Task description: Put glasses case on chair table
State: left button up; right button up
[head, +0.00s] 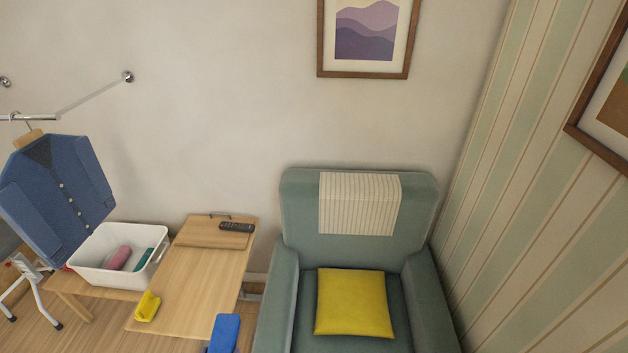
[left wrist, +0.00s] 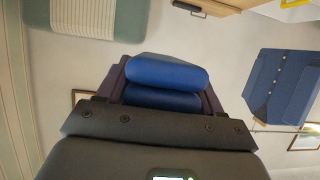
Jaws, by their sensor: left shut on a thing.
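A blue, rounded case (head: 225,330), which looks like the glasses case, shows at the bottom edge of the head view, by the wooden table's front right corner. In the left wrist view the same blue case (left wrist: 168,72) sits in my left gripper (left wrist: 160,98), which is shut on it; a dark seam runs across the blue. Most of the gripper is out of the head view. The wooden chair table (head: 190,288) stands left of the green armchair (head: 298,190). My right gripper is not in view.
A black remote (head: 237,228) lies at the table's back and a yellow object (head: 147,306) at its front left. A white basket (head: 90,276) with pink and green items stands to the left. A blue cardigan (head: 60,190) hangs above it. The table's middle is clear.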

pick_arm(q)
jog(key=shift+s+r+p, duration=0.15)
jog(key=shift+r+p, duration=0.9)
jog(key=shift+r, duration=0.1)
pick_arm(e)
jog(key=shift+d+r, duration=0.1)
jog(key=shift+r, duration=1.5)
